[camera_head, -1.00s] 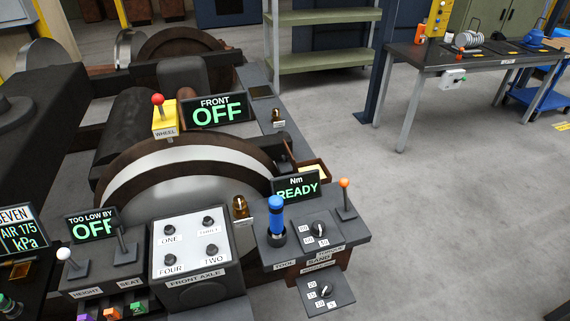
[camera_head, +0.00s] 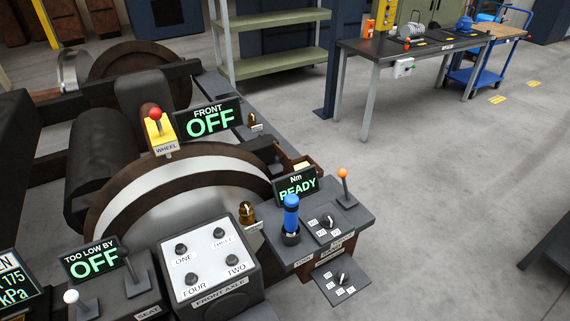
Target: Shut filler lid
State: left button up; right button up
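I cannot make out anything marked as a filler lid in the head view. Neither of my grippers shows. The railcar wheel (camera_head: 190,215) stands in its frame, with a dark axle part behind it. In front of it is a white panel (camera_head: 205,262) labelled FRONT AXLE, with several black knobs. A small amber-brown fitting (camera_head: 247,213) stands beside it, and a similar one (camera_head: 252,121) sits farther back.
The FRONT display (camera_head: 208,119) and TOO LOW BY display (camera_head: 92,260) read OFF. A red-knobbed lever (camera_head: 155,115) and an orange-knobbed lever (camera_head: 343,175) stand up. A workbench (camera_head: 430,45), green shelf (camera_head: 275,62) and blue cart (camera_head: 482,62) are behind. Floor on the right is open.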

aim_at(283, 158)
jog(key=l+u, duration=0.1)
jog(key=u, duration=0.55)
jog(key=i+l+u, duration=0.15)
jog(key=l+u, duration=0.15)
jog(key=l, duration=0.15)
jog(key=i+l+u, duration=0.1)
jog(key=l+u, duration=0.15)
jog(key=l, duration=0.2)
jog(key=i+l+u, duration=0.1)
jog(key=l+u, duration=0.2)
jog(key=l, duration=0.2)
